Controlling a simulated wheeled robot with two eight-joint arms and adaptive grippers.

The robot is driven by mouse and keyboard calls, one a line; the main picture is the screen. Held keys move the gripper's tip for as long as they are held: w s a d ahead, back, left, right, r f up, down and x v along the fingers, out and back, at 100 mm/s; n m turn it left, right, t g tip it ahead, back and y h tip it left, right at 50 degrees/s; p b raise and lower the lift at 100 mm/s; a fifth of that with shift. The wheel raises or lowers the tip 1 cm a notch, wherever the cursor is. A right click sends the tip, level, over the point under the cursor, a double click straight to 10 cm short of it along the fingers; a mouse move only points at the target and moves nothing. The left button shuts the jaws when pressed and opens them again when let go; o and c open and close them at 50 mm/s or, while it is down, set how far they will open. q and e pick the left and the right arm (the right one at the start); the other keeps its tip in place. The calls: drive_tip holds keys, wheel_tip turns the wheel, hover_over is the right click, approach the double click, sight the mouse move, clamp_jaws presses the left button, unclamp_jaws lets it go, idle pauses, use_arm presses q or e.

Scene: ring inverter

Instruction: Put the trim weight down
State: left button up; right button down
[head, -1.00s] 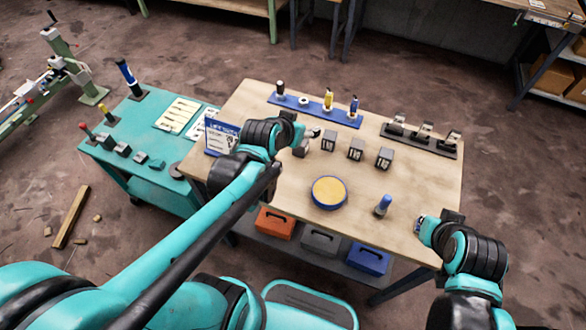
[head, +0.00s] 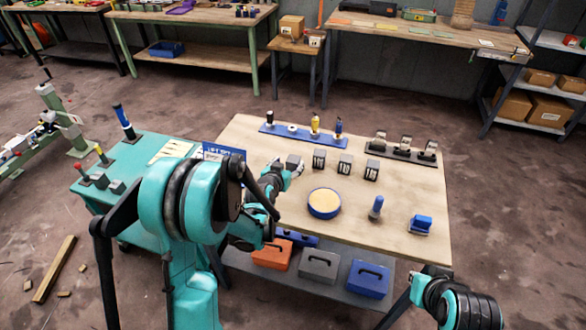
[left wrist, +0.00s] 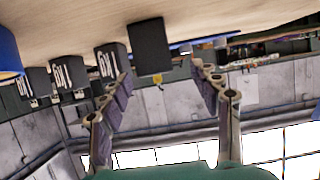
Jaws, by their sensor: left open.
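A dark trim weight (head: 293,162) stands on the wooden table at the left end of a row of similar dark blocks. My left gripper (head: 282,178) is low over the table just in front of it, and hides part of it. In the left wrist view, which is upside down, the open fingers (left wrist: 161,75) are spread apart with nothing clasped between them. The weight (left wrist: 149,46) shows just beyond the fingertips, its base against the tabletop. My right arm is at the lower right of the head view; its fingers are not seen.
Three labelled weights (head: 345,164) stand to the right. A round blue-rimmed pad (head: 324,203), a blue-handled tool (head: 376,207) and a blue block (head: 421,224) are nearer. A blue rack (head: 293,133) and a dark rack (head: 402,150) stand behind.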

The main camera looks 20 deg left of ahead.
sight(293, 159)
use_arm(q)
drive_tip(key=x, duration=0.1)
drive_tip(key=b+x, duration=0.1)
drive_tip(key=x, duration=0.2)
drive_tip(key=shift+d, duration=0.3)
drive_tip(key=shift+w+b, duration=0.3)
clamp_jaws()
drive_tip(key=shift+r, duration=0.1)
